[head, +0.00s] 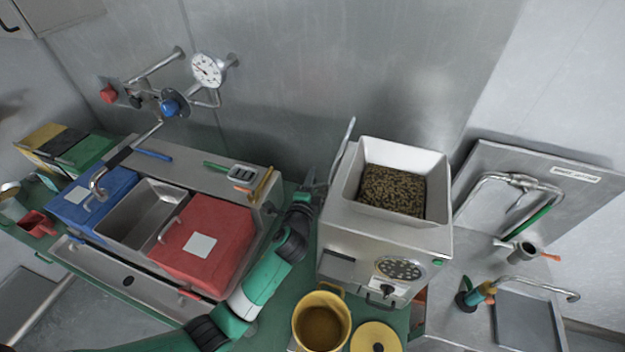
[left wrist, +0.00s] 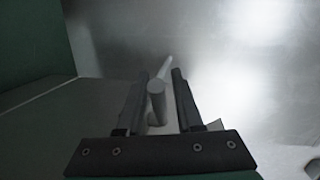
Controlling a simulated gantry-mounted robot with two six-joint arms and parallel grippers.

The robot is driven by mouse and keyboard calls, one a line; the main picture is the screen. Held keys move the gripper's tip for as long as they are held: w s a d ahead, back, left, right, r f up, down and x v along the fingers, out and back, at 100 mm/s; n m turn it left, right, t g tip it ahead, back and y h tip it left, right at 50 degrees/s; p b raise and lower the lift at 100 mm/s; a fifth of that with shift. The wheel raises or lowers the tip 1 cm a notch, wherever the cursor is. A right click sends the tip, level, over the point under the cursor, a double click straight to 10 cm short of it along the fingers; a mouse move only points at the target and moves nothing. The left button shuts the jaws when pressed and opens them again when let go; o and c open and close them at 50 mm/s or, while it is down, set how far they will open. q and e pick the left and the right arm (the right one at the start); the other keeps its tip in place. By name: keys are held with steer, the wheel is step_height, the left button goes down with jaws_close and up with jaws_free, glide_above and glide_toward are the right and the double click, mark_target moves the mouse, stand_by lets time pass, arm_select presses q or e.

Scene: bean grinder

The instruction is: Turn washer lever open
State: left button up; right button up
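My left gripper (head: 314,186) is beside the left side of the metal grinder (head: 345,235), close to a pale metal lever (head: 343,145) that rises along that side. In the left wrist view, the left gripper (left wrist: 160,85) is open. A pale rod (left wrist: 157,95) with a rounded end shows between its two fingers, with gaps on both sides. It looks like the same lever; I cannot tell whether it touches a finger. No label shows which part is the washer lever. My right gripper is in neither view.
Beans (head: 392,190) fill the grinder's hopper. A yellow mug (head: 321,322) and a round yellow container (head: 375,338) stand in front. A basin unit with a red lid (head: 222,225) and a blue lid (head: 75,200) is at left. A steel sink (head: 530,320) is at right.

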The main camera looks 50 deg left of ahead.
arm_select(q)
steer(key=shift+o, duration=0.6)
steer(key=p+v, duration=0.1)
steer(key=v, duration=1)
steer(key=shift+s+d, duration=0.2)
steer(key=shift+s, duration=0.1)
